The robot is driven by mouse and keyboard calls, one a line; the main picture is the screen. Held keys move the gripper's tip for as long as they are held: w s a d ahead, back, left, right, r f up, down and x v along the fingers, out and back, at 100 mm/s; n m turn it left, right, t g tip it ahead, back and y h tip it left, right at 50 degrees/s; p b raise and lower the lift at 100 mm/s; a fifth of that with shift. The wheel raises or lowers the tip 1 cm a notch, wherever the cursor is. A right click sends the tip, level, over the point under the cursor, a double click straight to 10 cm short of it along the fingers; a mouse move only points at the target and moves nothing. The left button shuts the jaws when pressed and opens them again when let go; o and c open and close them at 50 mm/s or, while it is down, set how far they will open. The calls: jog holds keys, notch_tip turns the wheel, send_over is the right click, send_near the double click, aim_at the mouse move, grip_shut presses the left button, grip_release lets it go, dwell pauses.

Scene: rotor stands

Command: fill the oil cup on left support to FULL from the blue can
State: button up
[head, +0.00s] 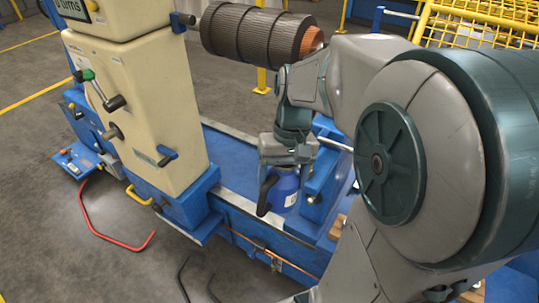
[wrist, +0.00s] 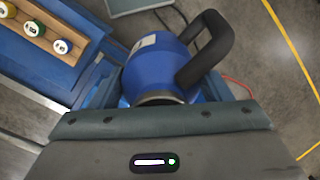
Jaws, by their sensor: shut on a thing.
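The blue can (head: 285,188) has a black handle and a pale label. It is at the machine bed in the head view, beside a blue stand (head: 322,182). My gripper (head: 287,160) is above it and shut on its top part. I cannot tell whether the can rests on the bed or hangs just above it. In the wrist view the can (wrist: 158,68) shows large beyond my gripper (wrist: 160,118), its black handle to the right. I cannot make out the oil cup or its level mark in either view.
A dark ribbed rotor (head: 258,35) with a copper end lies above the bed. A cream machine column (head: 140,95) with levers stands left. A wooden rack (wrist: 50,38) with several round caps shows in the wrist view. Yellow fencing (head: 480,25) is at the back right.

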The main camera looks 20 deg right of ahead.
jog(key=shift+a+f+g+y, duration=0.2)
jog(key=shift+f+g+y, duration=0.5)
jog(key=shift+y, duration=0.1)
jog(key=shift+s, duration=0.2)
jog(key=shift+y, duration=0.3)
jog(key=shift+w, duration=0.1)
jog(key=shift+g+p, duration=0.3)
jog(key=shift+p, duration=0.2)
jog(key=shift+w+d+r+g+y+p, duration=0.15)
jog(key=shift+r+g+y+p, duration=0.35)
jog(key=shift+r+y+p, duration=0.7)
jog(key=shift+d+r+g+p, duration=0.15)
jog(key=shift+r+g+p, duration=0.25)
jog(key=shift+p, duration=0.55)
jog(key=shift+w+d+r, duration=0.1)
jog(key=shift+r, duration=0.25)
